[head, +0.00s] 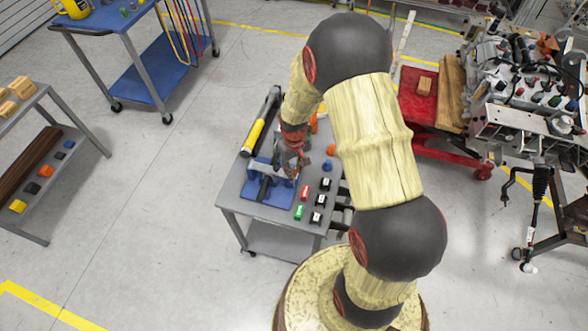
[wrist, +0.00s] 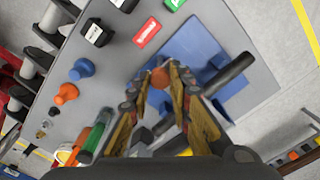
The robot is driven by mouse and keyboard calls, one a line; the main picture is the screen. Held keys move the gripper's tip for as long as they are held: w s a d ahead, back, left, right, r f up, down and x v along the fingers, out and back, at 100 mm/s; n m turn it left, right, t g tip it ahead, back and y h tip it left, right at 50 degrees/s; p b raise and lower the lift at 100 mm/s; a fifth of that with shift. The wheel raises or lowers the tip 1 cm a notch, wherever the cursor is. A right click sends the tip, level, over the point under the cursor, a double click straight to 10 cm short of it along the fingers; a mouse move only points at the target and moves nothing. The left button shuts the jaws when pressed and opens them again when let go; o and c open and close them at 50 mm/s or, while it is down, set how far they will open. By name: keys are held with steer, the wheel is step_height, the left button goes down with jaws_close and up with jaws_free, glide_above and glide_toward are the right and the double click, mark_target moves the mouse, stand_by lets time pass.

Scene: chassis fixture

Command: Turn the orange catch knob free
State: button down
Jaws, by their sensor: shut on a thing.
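The orange catch knob (wrist: 160,77) shows in the wrist view between the fingertips of my gripper (wrist: 163,74), which is shut on it. Only its rounded top is visible; its lower part is hidden by the fingers. It sits by the blue fixture (wrist: 196,42), a flat blue plate with upright blue parts and a dark bar (wrist: 232,74). In the head view my gripper (head: 291,161) is over the fixture (head: 258,196) on the grey table, and the knob cannot be made out there.
The small grey table (head: 232,190) also holds a yellow and black tool (head: 262,120) at its back left. Red, green and black blocks stand to the right of the fixture. An orange knob-like part (wrist: 66,92) and a blue one (wrist: 82,68) stand apart in the wrist view.

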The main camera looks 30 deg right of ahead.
steer(key=shift+w, duration=0.1)
steer(key=c, duration=1.6)
jaws_free()
steer(key=shift+c, duration=0.2)
steer(key=shift+r, duration=0.1)
step_height(320, 180, up, 12)
steer(key=shift+f, duration=0.1)
